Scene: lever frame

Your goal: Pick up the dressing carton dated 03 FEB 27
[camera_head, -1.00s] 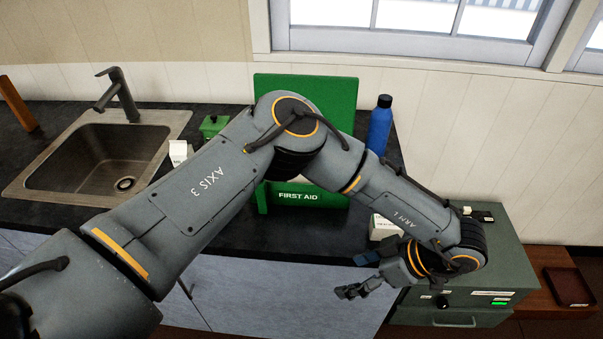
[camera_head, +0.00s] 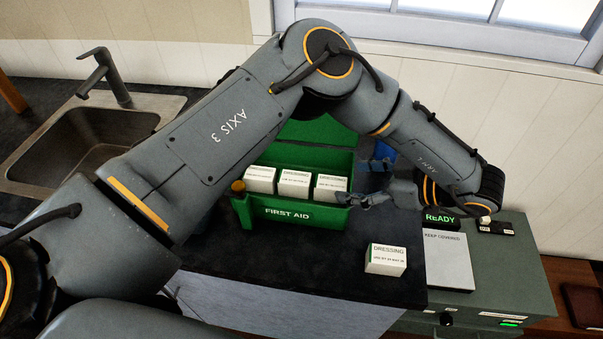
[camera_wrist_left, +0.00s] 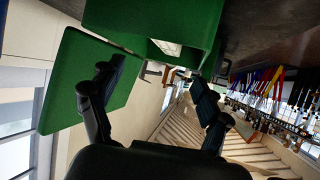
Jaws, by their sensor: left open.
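A green FIRST AID box (camera_head: 300,214) stands open on the counter, partly behind my left arm. Three white DRESSING cartons sit in a row in it: left (camera_head: 260,179), middle (camera_head: 294,184) and right (camera_head: 329,188). Another DRESSING carton (camera_head: 386,260) stands on the counter to the right of the box. The date print is too small to read surely. My left gripper (camera_head: 360,181) is open and empty at the box's right end, beside the right carton. In the left wrist view the open fingers (camera_wrist_left: 157,75) are below the green box (camera_wrist_left: 190,20). My right gripper is out of view.
A grey cabinet (camera_head: 512,262) with a READY sign (camera_head: 440,219) and a KEEP COVERED panel (camera_head: 447,260) stands at the right. A sink (camera_head: 75,150) is at the left. The raised green lid (camera_wrist_left: 95,75) shows in the left wrist view. The front counter is clear around the loose carton.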

